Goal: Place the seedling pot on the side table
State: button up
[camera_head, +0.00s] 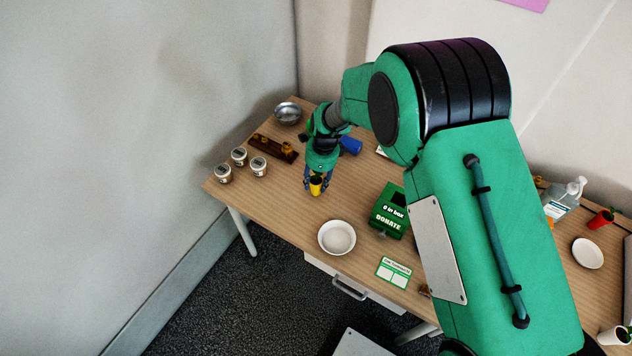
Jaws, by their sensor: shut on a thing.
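My gripper (316,180) points down over the left part of a wooden table (284,205). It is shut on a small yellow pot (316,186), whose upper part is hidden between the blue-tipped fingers. No seedling shows in it. I cannot tell whether the yellow pot touches the tabletop or hangs just above it. A red pot with a green plant (601,220) stands at the far right. A white pot with a plant (613,336) is at the lower right edge. I cannot tell a separate side table in this view.
A white bowl (337,238) and a green donate box (387,214) stand right of my gripper. Jars (239,156), a dark wooden rack (273,148) and a metal bowl (288,113) are on the left. A blue thing (351,146) lies behind. My arm hides the table's middle.

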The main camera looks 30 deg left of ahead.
aim_at(320, 180)
jog(key=o, duration=1.2)
jog(key=shift+f, duration=0.1)
jog(key=r+p, duration=0.1)
jog(key=r, duration=0.3)
jog(key=d+r, duration=0.1)
jog(key=r, duration=0.3)
jog(key=r+p, duration=0.1)
jog(key=r, duration=0.3)
jog(key=shift+w+d+r+p, duration=0.1)
jog(key=shift+w+d+p, duration=0.05)
jog(key=shift+w+p, duration=0.15)
